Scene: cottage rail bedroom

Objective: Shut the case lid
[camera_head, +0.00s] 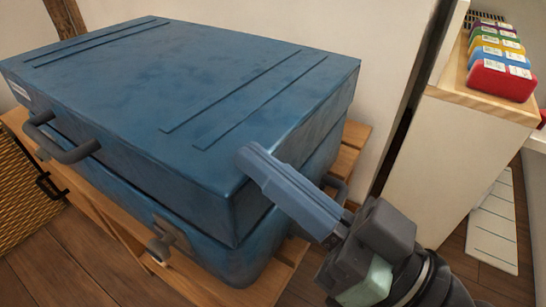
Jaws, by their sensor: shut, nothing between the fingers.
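A large blue case (215,258) lies on a wooden slatted stand. Its lid (190,75) is down over the base, with a narrow gap showing along the front near the right corner. My gripper (250,158) is shut and empty. Its fingertips are at the lid's top right edge, seemingly touching it, though exact contact is hard to tell. My gripper hides part of the case's right side.
The wooden stand (98,218) holds the case. A wicker basket (25,195) stands at the left. A white cabinet with a wooden top (470,98) is at the right, bearing several coloured boxes (500,80). A white wall is behind, and wooden floor shows between.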

